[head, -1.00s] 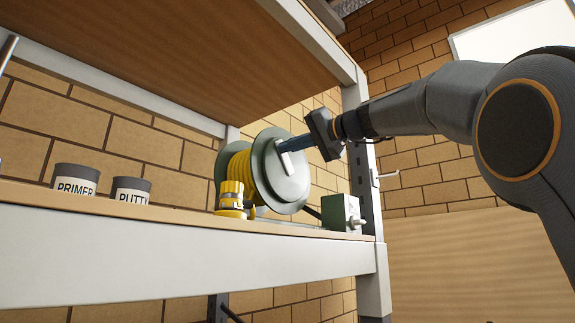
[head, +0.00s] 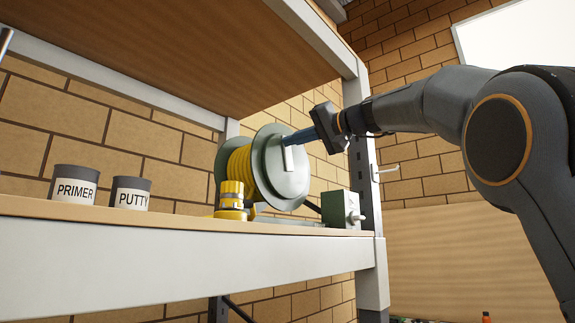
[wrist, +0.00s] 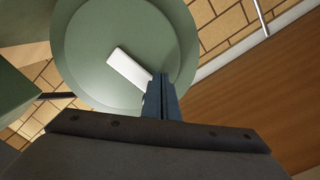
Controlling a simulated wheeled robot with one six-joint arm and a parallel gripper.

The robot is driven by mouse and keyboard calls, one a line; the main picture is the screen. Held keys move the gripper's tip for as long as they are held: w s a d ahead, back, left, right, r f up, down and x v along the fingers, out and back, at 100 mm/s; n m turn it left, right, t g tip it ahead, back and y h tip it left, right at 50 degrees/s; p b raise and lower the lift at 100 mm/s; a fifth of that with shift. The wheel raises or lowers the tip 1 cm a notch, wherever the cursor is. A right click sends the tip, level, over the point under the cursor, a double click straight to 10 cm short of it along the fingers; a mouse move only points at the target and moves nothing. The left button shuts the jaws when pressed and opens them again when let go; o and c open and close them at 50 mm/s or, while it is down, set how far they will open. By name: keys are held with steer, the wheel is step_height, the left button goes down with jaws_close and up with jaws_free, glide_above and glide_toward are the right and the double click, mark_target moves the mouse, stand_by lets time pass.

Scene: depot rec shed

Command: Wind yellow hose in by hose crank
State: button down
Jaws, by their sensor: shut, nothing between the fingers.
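The hose reel has pale green round flanges (head: 281,183) and stands on the shelf board. The yellow hose (head: 237,166) is wound on its drum, and a yellow fitting (head: 231,194) sits in front. The hose crank, a white bar (head: 289,159), lies across the outer flange; it also shows in the wrist view (wrist: 128,69). My gripper (head: 290,141) is shut and empty, its blue fingers at the crank's upper end in the head view. In the wrist view the fingers (wrist: 160,80) overlap the crank's lower right end. Whether they touch it I cannot tell.
A primer can (head: 75,188) and a putty can (head: 130,194) stand left on the shelf board (head: 175,213). A green box with a knob (head: 341,209) stands right of the reel. A shelf upright (head: 357,125) is close behind my gripper, and an upper shelf (head: 170,50) overhangs.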

steer(key=shift+w+d+r+p, duration=0.45)
steer(key=shift+w+r+p, duration=0.05)
steer(key=shift+f, duration=0.1)
steer(key=shift+w+d+r+p, duration=0.25)
steer(key=shift+w+d+p, duration=0.35)
steer(key=shift+w, duration=0.25)
steer(key=shift+w+d+f, duration=0.15)
steer(key=shift+w+d, duration=0.55)
steer(key=shift+w, duration=0.15)
